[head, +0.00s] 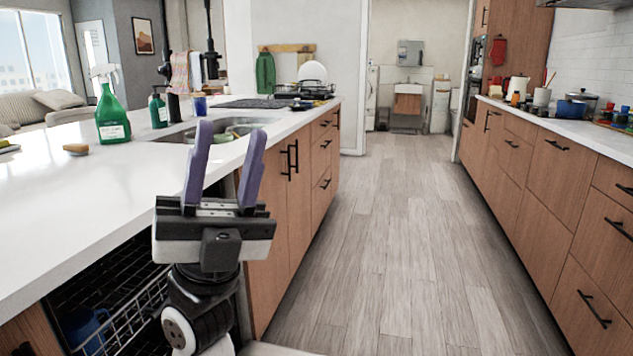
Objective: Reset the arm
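My gripper (226,143) stands in the lower left-middle of the head view, with its two purple fingers pointing up and spread apart. Nothing shows between the fingers, so it is open and empty. It is in front of the island's right edge, and its fingers overlap the sink area in the picture. My arm below it bends down past the open dishwasher front, and its lower part is cut off by the picture's bottom edge.
The white island counter (60,205) fills the left, with a green spray bottle (112,118) and a sink (178,136). Below is a dishwasher rack (130,315) holding a blue cup (85,325). The wooden floor (405,240) is clear between island and right-hand cabinets (560,175).

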